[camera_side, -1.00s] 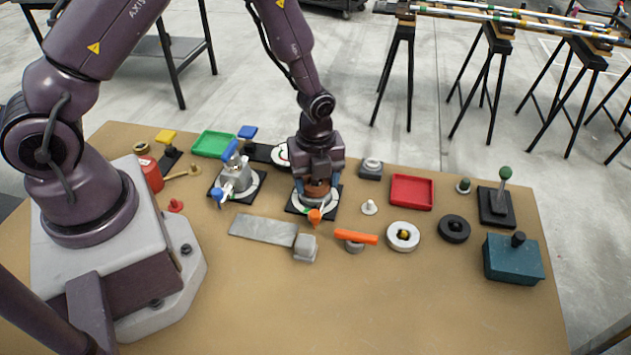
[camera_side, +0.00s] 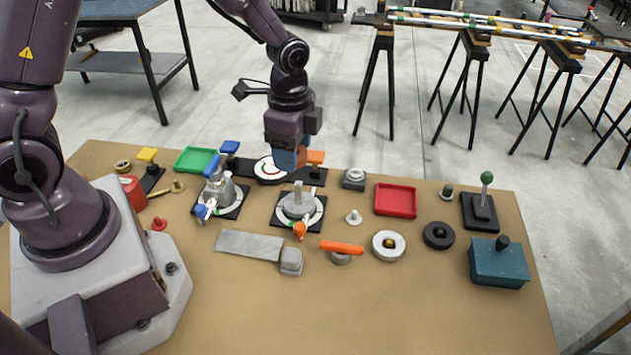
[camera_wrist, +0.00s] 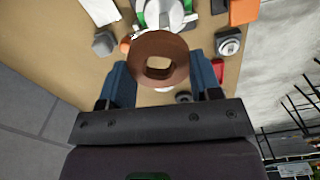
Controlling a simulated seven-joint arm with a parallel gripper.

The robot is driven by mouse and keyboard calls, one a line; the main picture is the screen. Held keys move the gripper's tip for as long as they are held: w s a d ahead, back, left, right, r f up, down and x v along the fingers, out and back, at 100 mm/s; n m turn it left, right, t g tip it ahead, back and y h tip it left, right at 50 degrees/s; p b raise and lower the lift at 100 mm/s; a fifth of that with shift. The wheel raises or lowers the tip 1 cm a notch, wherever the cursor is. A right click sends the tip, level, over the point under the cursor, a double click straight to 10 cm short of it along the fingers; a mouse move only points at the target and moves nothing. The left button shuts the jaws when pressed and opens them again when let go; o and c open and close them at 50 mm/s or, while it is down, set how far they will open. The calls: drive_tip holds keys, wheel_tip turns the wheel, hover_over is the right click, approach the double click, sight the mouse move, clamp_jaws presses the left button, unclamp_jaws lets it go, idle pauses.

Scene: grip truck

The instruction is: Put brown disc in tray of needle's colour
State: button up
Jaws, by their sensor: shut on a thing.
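The brown disc (camera_wrist: 158,39), a ring with a hole through its middle, is held between the blue fingers of my gripper (camera_wrist: 160,66) in the wrist view. In the side view my gripper (camera_side: 290,160) is raised over the back of the table, near the round white dial (camera_side: 268,170). The disc is mostly hidden there by the fingers. The dial has red and dark markings; its needle and the needle's colour cannot be made out. The green tray (camera_side: 196,160) is at the back left. The red tray (camera_side: 395,199) is right of centre. Both look empty.
A grey fixture with an orange knob (camera_side: 299,205) stands mid-table, with a similar blue-knobbed fixture (camera_side: 219,190) to its left. An orange-handled part (camera_side: 341,246), white ring (camera_side: 388,245), black ring (camera_side: 438,235) and teal box (camera_side: 498,265) lie right.

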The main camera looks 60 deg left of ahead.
wheel_tip(320, 180, up, 5)
drive_tip(key=n, duration=1.1)
drive_tip(key=s+a+n, duration=0.3)
drive_tip(key=a, duration=0.4)
drive_tip(key=s+a+n, duration=0.2)
drive_tip(key=s+a, duration=0.2)
drive_tip(key=a, duration=0.3)
drive_tip(key=s+a+f+n, duration=0.1)
drive_tip(key=s+f+n, duration=0.1)
drive_tip(key=s+n, duration=0.35)
drive_tip(key=s+a+f+n, duration=0.2)
drive_tip(key=s+n, duration=0.1)
drive_tip(key=s, duration=0.5)
hover_over(197, 160)
drive_tip(key=f, duration=0.9)
drive_tip(key=shift+s+d+f, duration=0.1)
drive_tip(key=shift+s+d, duration=0.1)
drive_tip(key=shift+w+a+f, duration=0.15)
drive_tip(key=shift+f, duration=1.55)
